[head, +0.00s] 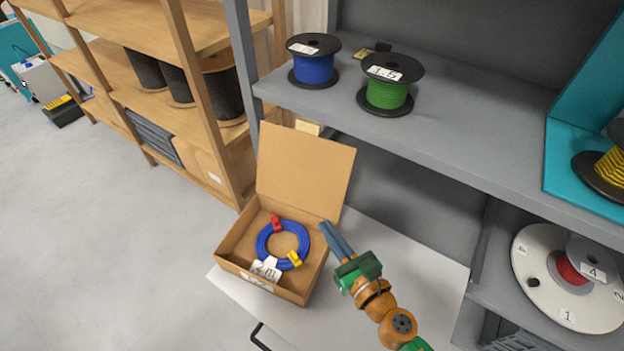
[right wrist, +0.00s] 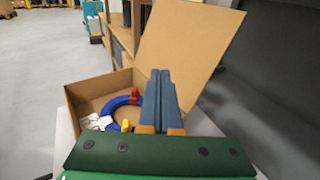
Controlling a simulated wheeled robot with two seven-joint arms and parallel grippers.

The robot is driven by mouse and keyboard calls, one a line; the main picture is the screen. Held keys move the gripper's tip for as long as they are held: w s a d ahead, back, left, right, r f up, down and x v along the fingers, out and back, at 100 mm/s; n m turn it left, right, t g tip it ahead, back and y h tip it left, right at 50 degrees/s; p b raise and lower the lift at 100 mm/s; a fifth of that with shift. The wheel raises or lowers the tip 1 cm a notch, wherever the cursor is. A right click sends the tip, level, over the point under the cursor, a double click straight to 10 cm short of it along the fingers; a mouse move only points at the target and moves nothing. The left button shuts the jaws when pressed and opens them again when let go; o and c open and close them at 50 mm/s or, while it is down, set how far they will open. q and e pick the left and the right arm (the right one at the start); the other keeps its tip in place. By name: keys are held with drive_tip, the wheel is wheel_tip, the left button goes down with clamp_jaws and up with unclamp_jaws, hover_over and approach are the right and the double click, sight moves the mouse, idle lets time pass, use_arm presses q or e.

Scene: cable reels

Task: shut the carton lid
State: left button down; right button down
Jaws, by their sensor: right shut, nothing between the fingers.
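An open cardboard carton (head: 236,245) stands on a light grey surface; it also shows in the right wrist view (right wrist: 88,88). Its lid (head: 305,168) is raised and leans back, away from the box; in the right wrist view the lid (right wrist: 190,42) rises behind my fingers. Inside the carton lies a blue cable coil (head: 304,236) with a red clip, a yellow clip and a white tag. My right gripper (head: 329,228) is shut and empty, at the carton's right side near the lid's lower right corner. Whether it touches the carton I cannot tell. My left gripper is not in view.
A grey shelf (head: 460,142) above and behind the carton bears a blue reel (head: 314,68) and a green reel (head: 387,93). A wooden rack (head: 190,110) stands at the left. The light grey surface (head: 420,265) is clear to the carton's right.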

drive_tip(key=shift+s+a, duration=0.2)
drive_tip(key=shift+s, duration=0.05)
drive_tip(key=b+v, duration=0.3)
drive_tip(key=v, duration=0.5)
drive_tip(key=shift+d, duration=0.1)
idle(0.3)
